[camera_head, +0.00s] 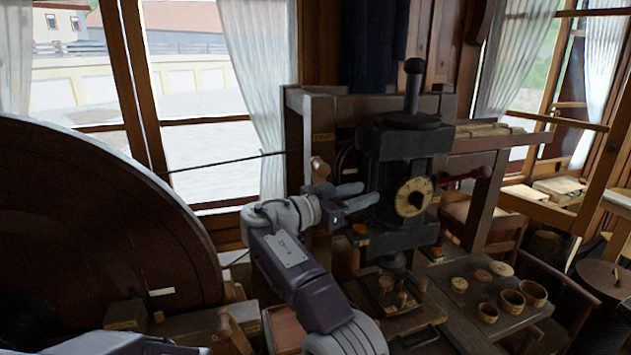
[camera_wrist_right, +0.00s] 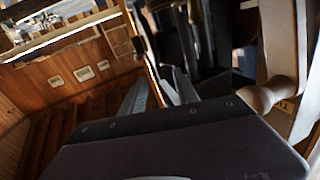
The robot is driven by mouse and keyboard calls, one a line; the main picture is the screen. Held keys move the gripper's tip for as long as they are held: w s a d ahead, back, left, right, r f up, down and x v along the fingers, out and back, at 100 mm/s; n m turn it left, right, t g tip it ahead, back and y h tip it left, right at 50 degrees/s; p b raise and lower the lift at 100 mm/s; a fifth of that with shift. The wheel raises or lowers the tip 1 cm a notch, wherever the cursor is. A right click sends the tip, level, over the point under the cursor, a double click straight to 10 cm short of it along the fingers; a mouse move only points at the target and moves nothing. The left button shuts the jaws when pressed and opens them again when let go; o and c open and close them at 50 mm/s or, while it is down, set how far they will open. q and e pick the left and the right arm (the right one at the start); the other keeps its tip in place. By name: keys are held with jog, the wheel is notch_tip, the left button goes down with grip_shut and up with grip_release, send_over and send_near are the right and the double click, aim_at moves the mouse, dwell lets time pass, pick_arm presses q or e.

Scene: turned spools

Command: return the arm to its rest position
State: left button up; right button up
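My right gripper (camera_head: 368,194) is in the middle of the head view, in front of the dark machine (camera_head: 396,150) with its brass dial (camera_head: 413,197). Its two grey fingers point right and stand apart, with nothing seen between them. In the right wrist view the fingers (camera_wrist_right: 160,90) also show apart and empty. My right arm reaches up from the bottom edge. A part of my left arm shows at the bottom left, but its gripper is out of view.
A large dark wheel (camera_head: 90,220) fills the left side. A wooden frame (camera_head: 318,140) stands close behind my right gripper. A side table (camera_head: 455,302) holds small wooden bowls (camera_head: 533,292) and discs. A round wooden knob (camera_wrist_right: 262,98) shows near the fingers in the wrist view.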

jog(key=s+d+g, duration=0.1)
jog(key=d+g, duration=0.2)
jog(key=d, duration=0.8)
jog(key=s+d+f+n+g+y, duration=0.3)
jog(key=s+d+f+y, duration=0.3)
jog(key=d+f, duration=0.4)
jog(key=s+a+f+n+g+y, duration=0.1)
jog(key=s+a+f+n+y, duration=0.15)
jog(key=s+f, duration=0.55)
jog(key=s+a+f+n+g+y, duration=0.2)
jog(key=s+f+y, duration=0.1)
jog(key=s+f, duration=0.55)
jog(key=s+a+f+n+y, duration=0.3)
jog(key=s+a+f+n, duration=0.1)
jog(key=s+a+f, duration=0.3)
notch_tip(320, 180, down, 2)
jog(key=shift+s+a+f+n+y, duration=0.1)
jog(key=shift+s+a+n+y, duration=0.1)
jog(key=shift+a+n+y, duration=0.3)
